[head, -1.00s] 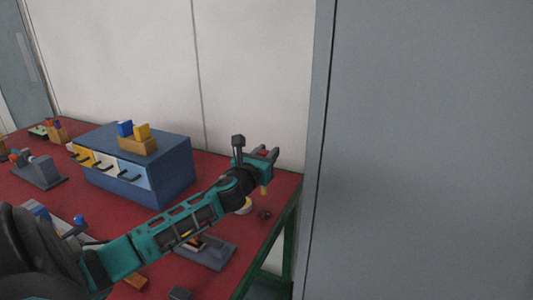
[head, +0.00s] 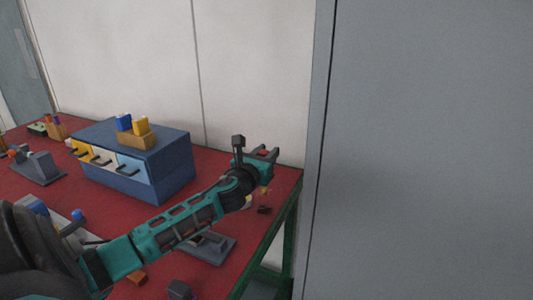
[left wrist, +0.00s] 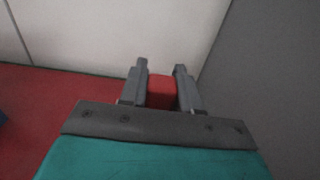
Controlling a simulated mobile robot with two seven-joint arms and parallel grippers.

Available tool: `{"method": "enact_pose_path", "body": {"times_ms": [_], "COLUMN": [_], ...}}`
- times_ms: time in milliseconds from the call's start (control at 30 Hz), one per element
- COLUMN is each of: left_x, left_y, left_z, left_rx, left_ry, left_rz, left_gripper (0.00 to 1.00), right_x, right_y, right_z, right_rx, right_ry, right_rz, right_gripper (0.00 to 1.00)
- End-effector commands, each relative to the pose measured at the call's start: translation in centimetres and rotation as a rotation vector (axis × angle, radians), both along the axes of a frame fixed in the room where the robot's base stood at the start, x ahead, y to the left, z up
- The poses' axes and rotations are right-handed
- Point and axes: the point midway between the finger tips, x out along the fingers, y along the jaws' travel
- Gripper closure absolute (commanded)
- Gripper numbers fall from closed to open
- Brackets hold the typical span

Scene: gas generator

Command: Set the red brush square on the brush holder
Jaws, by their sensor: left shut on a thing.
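My left gripper (head: 267,154) is held out above the right end of the red table. In the left wrist view its two fingers (left wrist: 160,68) are shut on the red brush (left wrist: 161,92), whose red face shows between them. I cannot tell for sure which thing is the brush holder. A grey fixture (head: 213,248) lies below my left forearm, partly hidden by it. My right gripper is not in view.
A blue drawer cabinet (head: 168,168) stands on the red table (head: 72,197), with a tan block (head: 136,141) bearing blue and yellow pieces on top. A small dark thing (head: 264,210) lies near the right edge. A grey panel (head: 430,150) rises at right.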

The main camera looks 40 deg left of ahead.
Motion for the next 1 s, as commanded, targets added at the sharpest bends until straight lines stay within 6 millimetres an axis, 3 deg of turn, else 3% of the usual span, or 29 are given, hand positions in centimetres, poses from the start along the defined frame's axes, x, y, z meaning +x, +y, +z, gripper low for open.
{"method": "enact_pose_path", "body": {"times_ms": [1000], "left_x": [0.0], "left_y": [0.0], "left_z": [-3.2], "left_rx": [-0.001], "left_ry": [0.001], "left_rz": [-0.001], "left_gripper": [0.99], "right_x": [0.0], "right_y": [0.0], "right_z": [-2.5], "right_rx": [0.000], "right_ry": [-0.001], "right_rz": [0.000], "right_gripper": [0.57]}}
